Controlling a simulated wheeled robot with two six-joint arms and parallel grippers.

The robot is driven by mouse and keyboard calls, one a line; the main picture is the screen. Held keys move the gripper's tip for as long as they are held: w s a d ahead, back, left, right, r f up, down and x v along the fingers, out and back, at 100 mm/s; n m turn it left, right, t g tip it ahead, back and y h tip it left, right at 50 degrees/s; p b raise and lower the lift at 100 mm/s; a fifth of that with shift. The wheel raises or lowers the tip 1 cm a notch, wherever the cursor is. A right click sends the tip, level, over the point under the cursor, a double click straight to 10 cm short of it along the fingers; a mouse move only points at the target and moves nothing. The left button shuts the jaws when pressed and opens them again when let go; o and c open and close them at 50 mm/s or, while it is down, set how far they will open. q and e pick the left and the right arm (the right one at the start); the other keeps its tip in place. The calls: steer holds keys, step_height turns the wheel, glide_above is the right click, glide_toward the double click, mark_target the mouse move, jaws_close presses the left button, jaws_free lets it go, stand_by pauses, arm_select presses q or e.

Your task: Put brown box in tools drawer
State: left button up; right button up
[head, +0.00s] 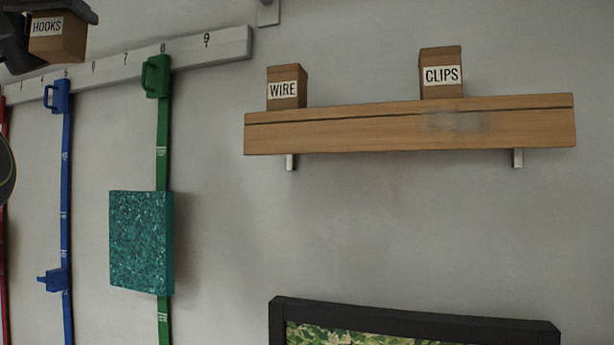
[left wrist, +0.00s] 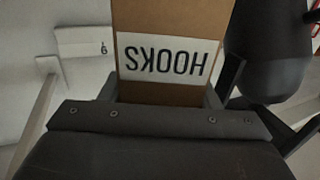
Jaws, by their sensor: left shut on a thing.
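A brown box labelled HOOKS (head: 57,47) is at the top left of the head view, held up in front of the wall. My left gripper (head: 32,38) is shut on it; the arm comes in from the left edge. In the left wrist view the same brown box (left wrist: 172,88) sits between the fingers of my left gripper (left wrist: 160,100), its label upside down. Two more brown boxes stand on the wall shelf: one labelled WIRE (head: 287,88) and one labelled CLIPS (head: 441,74). No tools drawer shows in either view. My right gripper is not in view.
The wooden shelf (head: 400,133) is fixed to the grey wall. A white numbered rail (head: 215,50) carries blue (head: 65,180) and green (head: 161,130) straps; a teal speckled block (head: 140,242) is on the green one. A black-framed picture (head: 415,318) is at the bottom.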

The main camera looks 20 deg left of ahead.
arm_select(q)
steer(key=w+f+n+g+y, duration=0.25)
steer(key=w+f+y, duration=0.25)
steer(key=w+f, duration=0.8)
steer(key=w+d+f, duration=0.2)
steer(key=d+f, duration=0.1)
steer(key=f, duration=0.7)
steer(key=w+d+f, duration=0.2)
steer(key=w+f, duration=0.1)
steer(key=f, duration=0.7)
steer(key=s+d+f+m+t+h, duration=0.15)
steer(key=s+d+f, duration=0.25)
steer(key=f, duration=0.5)
steer(key=s+d+f+m+t+h, duration=0.1)
steer(key=s+d+f+h, duration=0.3)
steer(key=f, duration=0.4)
steer(key=s+d+f+m+t+h, duration=0.15)
steer(key=s+d+f, duration=0.3)
steer(key=f, duration=0.45)
steer(key=w+d+f+m+h, duration=0.15)
steer(key=d+f, duration=0.25)
steer(key=d, duration=0.5)
steer(key=w+d+f+m+h, duration=0.15)
steer(key=d+f, duration=0.25)
steer(key=d, duration=0.4)
step_height(320, 180, down, 15)
steer(key=b, duration=1.4)
steer(key=shift+s+d+r+n+h, duration=0.15)
steer(key=shift+s+r+n+h, duration=0.05)
steer(key=shift+s+n+h, duration=0.2)
